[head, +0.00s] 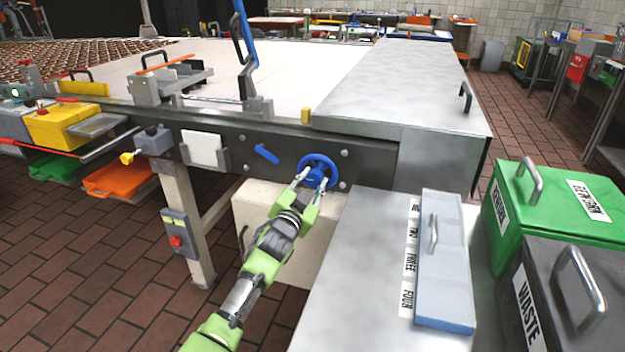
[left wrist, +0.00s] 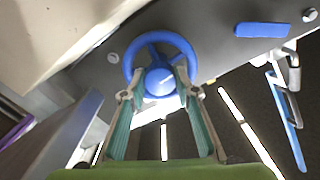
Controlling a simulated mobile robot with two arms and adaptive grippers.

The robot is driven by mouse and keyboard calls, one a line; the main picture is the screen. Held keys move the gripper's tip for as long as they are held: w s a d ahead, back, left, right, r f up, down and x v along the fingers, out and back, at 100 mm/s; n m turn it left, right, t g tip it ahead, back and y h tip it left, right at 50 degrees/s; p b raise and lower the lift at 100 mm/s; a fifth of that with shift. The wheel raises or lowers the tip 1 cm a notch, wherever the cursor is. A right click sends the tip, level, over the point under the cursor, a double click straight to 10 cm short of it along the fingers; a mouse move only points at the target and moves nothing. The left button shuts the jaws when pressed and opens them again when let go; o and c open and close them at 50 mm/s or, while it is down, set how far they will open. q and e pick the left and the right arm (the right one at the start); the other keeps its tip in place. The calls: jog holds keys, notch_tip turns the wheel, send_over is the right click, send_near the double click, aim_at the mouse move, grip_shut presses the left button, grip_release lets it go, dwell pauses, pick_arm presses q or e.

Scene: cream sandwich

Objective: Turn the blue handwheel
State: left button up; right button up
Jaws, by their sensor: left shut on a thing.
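The blue handwheel (head: 318,171) is mounted on the dark side panel of the conveyor machine. My left gripper (head: 310,184) reaches up to it from below and is shut on it. In the left wrist view the handwheel (left wrist: 160,72) shows its rim, spokes and round hub. The two fingers of my left gripper (left wrist: 160,90) lie on either side of the hub, across the lower part of the wheel. The exact contact points are hard to see. My right gripper is not in view.
A blue lever (head: 266,153) sits on the panel left of the wheel, also in the left wrist view (left wrist: 262,30). A steel table (head: 350,255) with a clear-lidded box (head: 447,270) stands at the right. Green (head: 550,205) and grey waste (head: 570,300) bins stand further right.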

pick_arm(q)
jog(key=m, duration=0.3)
jog(key=shift+m, duration=0.4)
jog(key=m, duration=1)
jog(key=shift+m+p, duration=0.4)
jog(key=m, duration=0.3)
jog(key=shift+m, duration=0.3)
jog(key=m+p, duration=0.1)
jog(key=m, duration=0.1)
jog(key=shift+m, duration=0.7)
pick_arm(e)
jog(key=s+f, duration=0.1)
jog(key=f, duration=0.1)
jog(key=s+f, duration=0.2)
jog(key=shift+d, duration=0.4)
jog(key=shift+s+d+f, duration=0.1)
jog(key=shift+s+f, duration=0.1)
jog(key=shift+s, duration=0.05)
pick_arm(q)
jog(key=o, duration=1.1)
